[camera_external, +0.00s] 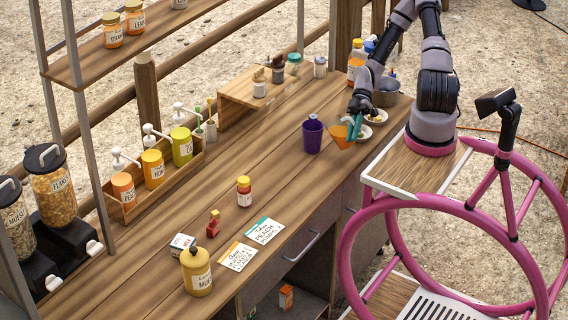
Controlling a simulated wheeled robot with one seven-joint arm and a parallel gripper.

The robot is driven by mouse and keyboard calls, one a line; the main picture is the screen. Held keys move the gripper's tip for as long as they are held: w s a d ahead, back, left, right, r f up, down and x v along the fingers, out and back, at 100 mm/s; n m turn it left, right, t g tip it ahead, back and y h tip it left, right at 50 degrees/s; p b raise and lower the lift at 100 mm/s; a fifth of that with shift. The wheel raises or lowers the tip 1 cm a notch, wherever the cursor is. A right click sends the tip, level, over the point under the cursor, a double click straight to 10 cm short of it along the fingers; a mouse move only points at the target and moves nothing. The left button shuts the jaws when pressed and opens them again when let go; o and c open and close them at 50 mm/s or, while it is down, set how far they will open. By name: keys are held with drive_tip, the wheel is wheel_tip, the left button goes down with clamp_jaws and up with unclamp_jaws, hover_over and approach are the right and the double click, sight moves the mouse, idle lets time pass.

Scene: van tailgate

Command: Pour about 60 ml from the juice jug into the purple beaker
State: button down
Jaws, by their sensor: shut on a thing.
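The purple beaker (312,137) stands upright on the wooden counter, right of the middle; its contents cannot be made out. My gripper (355,123) is just right of it and a little higher, shut on a teal part that looks like the handle of the juice jug. The jug's orange body (340,137) shows left of the gripper and looks tilted towards the beaker. A small gap shows between jug and beaker in this view. No stream of juice can be made out. The fingertips are small and partly hidden.
Small dishes (376,116) and a grey pot (385,94) stand close behind my gripper. A wooden riser (240,92) with jars is at the back. The counter left of the beaker is clear.

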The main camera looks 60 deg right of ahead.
sight(347, 119)
drive_tip(key=shift+w+a+r+m+g, duration=0.1)
drive_tip(key=shift+w+r+m+g, duration=0.25)
drive_tip(key=shift+r, duration=0.25)
drive_tip(key=shift+w+r+m+g, duration=0.25)
drive_tip(key=shift+r+m, duration=0.2)
drive_tip(key=shift+r, duration=0.15)
drive_tip(key=shift+w+r+m+g, duration=0.2)
drive_tip(key=shift+r+m+g, duration=0.1)
drive_tip(key=shift+r+g, duration=0.15)
drive_tip(key=shift+w+a+r+m+g+p, duration=0.1)
drive_tip(key=shift+w+r+m+g+p, duration=0.1)
drive_tip(key=shift+r+m, duration=0.25)
drive_tip(key=shift+w+a+r+m+g+p, duration=0.15)
drive_tip(key=shift+w+r+m, duration=0.1)
drive_tip(key=shift+r, duration=0.25)
drive_tip(key=shift+w+r, duration=0.2)
drive_tip(key=shift+r, duration=0.05)
drive_tip(key=shift+w+a+m, duration=0.1)
drive_tip(key=shift+w+m, duration=0.15)
drive_tip(key=shift+m, duration=0.05)
drive_tip(key=shift+w+r, duration=0.1)
drive_tip(key=shift+w, duration=0.15)
drive_tip(key=shift+g+p, duration=0.3)
drive_tip(key=shift+w+a+r+m+g, duration=0.3)
drive_tip(key=shift+w+r+m, duration=0.25)
drive_tip(key=shift+w, duration=0.2)
